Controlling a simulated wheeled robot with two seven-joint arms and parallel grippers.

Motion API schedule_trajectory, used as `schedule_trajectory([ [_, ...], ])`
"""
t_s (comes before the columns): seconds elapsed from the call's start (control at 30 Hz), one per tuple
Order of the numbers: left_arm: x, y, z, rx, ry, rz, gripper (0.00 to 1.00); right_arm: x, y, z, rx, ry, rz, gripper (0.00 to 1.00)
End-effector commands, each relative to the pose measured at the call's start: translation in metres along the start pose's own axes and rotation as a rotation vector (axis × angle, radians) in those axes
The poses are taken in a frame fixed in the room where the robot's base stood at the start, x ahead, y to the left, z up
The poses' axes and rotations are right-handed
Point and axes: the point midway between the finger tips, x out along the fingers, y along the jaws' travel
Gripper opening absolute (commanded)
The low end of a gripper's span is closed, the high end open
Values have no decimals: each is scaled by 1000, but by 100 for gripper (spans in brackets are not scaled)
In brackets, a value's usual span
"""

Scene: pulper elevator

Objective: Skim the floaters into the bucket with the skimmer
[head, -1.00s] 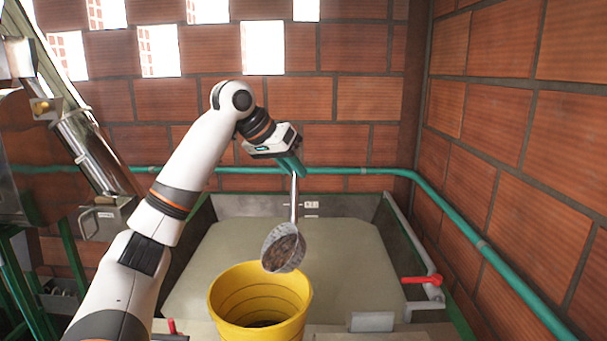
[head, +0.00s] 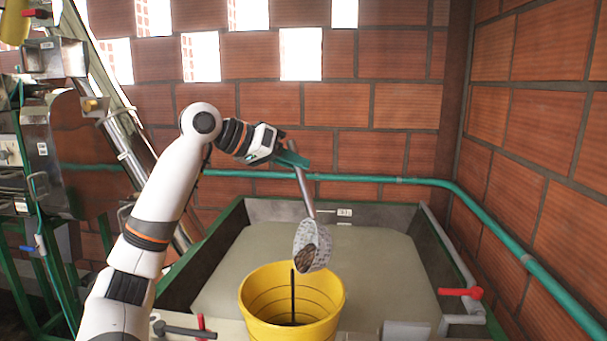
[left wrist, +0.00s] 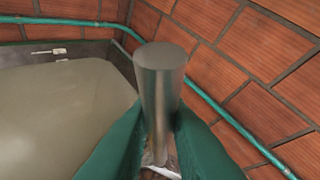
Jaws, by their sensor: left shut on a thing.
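My left gripper (head: 292,160) is shut on the handle of the skimmer (head: 308,205). In the left wrist view, the green fingers (left wrist: 160,140) close on both sides of the metal handle (left wrist: 160,85). The skimmer's perforated bowl (head: 318,246) hangs tilted just above the yellow bucket (head: 262,312), with brown floaters in it. A thin dark stream (head: 293,292) runs from below the bowl's left edge down into the bucket. The bucket's bottom is mostly hidden. My right gripper is out of view.
Behind the bucket is a wide tank of murky greenish-grey liquid (head: 375,270), with no floaters clearly visible. A red valve handle (head: 462,292) sits on its right side. A green pipe (head: 370,179) runs along the brick walls. Metal machinery (head: 50,150) stands at left.

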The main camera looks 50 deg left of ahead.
Motion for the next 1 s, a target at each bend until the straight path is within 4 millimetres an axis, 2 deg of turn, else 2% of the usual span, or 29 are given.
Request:
schedule_trajectory([
  [0.03, -1, 3, -4, -2, -15, -6, 0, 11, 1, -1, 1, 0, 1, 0],
  [1.0, -48, 23, -31, -32, -259, -139, 0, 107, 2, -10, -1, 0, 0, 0],
])
